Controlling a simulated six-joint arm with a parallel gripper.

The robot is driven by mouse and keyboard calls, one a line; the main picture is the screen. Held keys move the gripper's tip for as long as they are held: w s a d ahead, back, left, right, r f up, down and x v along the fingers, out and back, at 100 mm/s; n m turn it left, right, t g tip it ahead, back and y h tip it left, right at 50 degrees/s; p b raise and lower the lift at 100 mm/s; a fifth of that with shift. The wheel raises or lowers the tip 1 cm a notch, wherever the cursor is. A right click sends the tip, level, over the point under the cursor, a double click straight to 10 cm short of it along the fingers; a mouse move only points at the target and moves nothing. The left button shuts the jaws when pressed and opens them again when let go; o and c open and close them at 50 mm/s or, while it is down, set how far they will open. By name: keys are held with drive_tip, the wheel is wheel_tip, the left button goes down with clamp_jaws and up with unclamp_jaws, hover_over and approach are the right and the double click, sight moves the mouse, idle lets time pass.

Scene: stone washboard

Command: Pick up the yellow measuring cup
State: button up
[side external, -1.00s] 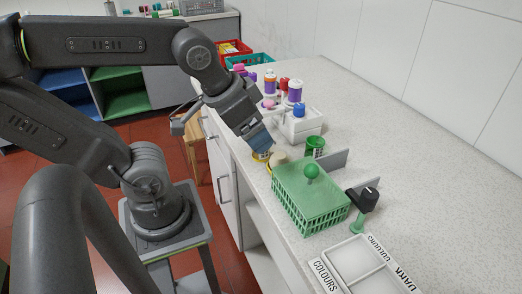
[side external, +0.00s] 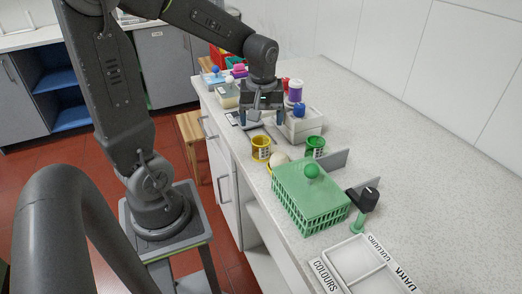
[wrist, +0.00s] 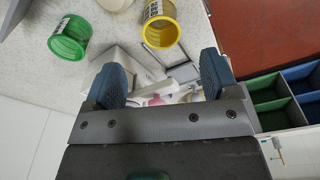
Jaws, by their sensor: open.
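The yellow measuring cup (side external: 261,148) stands on the counter near its front edge, left of the green basket. It also shows in the wrist view (wrist: 161,27), ahead of the fingers and a little right of centre. My gripper (side external: 262,119) is open and empty, above the counter beyond the cup and apart from it. In the wrist view its two blue fingers (wrist: 163,80) are spread wide with nothing between them.
A green cup (side external: 315,146) stands right of the yellow one. A pale round object (side external: 280,160) lies close beside the yellow cup, by the green basket (side external: 310,195). A white box (side external: 304,124) with a blue-topped item stands right of my gripper.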

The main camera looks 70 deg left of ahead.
sight(261, 147)
drive_tip(key=f, duration=0.6)
drive_tip(key=shift+w+a+f, duration=0.15)
drive_tip(key=shift+a, duration=0.2)
drive_tip(key=shift+w+a+f, duration=0.1)
drive_tip(key=shift+a+f, duration=0.15)
drive_tip(key=shift+f, duration=0.6)
drive_tip(key=shift+w+a+f, duration=0.1)
drive_tip(key=shift+a+f, duration=0.1)
drive_tip(key=shift+f, duration=0.65)
drive_tip(key=shift+w+a+f, duration=0.1)
drive_tip(key=shift+a+f, duration=0.15)
drive_tip(key=shift+f, duration=0.6)
drive_tip(key=c, duration=1)
drive_tip(key=shift+r, duration=0.15)
